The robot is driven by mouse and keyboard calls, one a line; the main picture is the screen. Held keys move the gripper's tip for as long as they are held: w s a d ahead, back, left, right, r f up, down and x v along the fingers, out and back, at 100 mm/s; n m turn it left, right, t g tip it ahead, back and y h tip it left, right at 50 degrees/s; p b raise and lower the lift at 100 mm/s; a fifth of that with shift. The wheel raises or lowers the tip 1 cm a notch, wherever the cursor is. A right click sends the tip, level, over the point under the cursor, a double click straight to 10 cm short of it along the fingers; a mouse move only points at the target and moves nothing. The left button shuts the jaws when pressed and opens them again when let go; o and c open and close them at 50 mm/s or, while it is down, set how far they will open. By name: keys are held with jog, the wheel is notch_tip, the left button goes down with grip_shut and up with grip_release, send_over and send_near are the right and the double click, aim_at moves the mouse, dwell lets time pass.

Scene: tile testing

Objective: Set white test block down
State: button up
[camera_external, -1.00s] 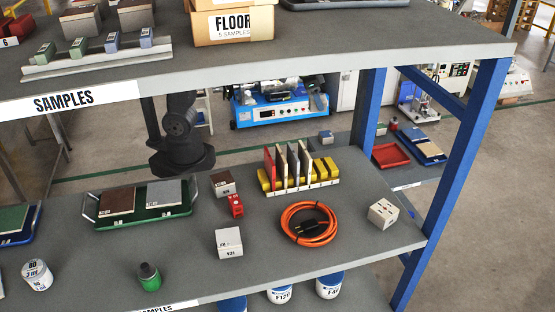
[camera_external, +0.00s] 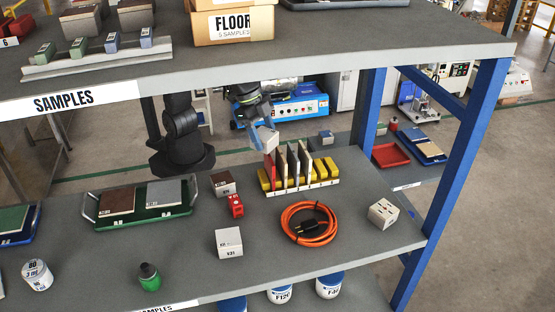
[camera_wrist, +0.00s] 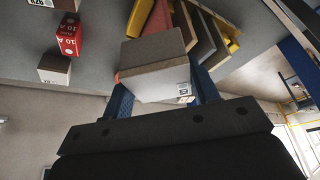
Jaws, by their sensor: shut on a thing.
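The white test block (camera_wrist: 158,82) is between the two blue fingers of my gripper (camera_wrist: 163,92) in the wrist view; its face toward the camera is white with a small printed label, and another face looks grey-brown. In the external view, the block (camera_external: 266,139) is held up by my gripper (camera_external: 258,132), just behind and above the left end of the yellow tile rack (camera_external: 263,182). My gripper is shut on the block. The block's underside is hidden, and I cannot tell its exact gap from the red tile (camera_external: 270,166).
The rack holds several upright tiles. Near it are a dark-topped block (camera_external: 223,184), a red block (camera_external: 236,206), a white block (camera_external: 228,242), an orange cable coil (camera_external: 309,223) and another white block (camera_external: 383,213). The upper shelf (camera_external: 330,50) overhangs. Bare grey tabletop (camera_external: 300,262) lies in front.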

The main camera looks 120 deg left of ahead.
jog(key=s+d+m+h, duration=0.1)
jog(key=s+d+m, duration=0.35)
jog(key=d, duration=0.75)
jog(key=s+d+f+m+g+h, duration=0.1)
jog(key=s+d, duration=0.6)
jog(key=d, duration=0.5)
jog(key=s+d+m+h, duration=0.1)
jog(key=s+d+m, duration=0.3)
jog(key=d, duration=0.7)
jog(key=shift+n, duration=0.55)
jog(key=w+f, duration=0.2)
jog(key=w, duration=0.1)
jog(key=w+a+f, duration=0.1)
jog(key=w+f, duration=0.1)
jog(key=w, duration=0.1)
jog(key=w+f, duration=0.3)
jog(key=w, duration=0.1)
jog(key=shift+a, duration=0.4)
jog(key=shift+f, duration=2)
jog(key=shift+f, duration=0.15)
jog(key=o, duration=1.2)
jog(key=shift+o, duration=0.2)
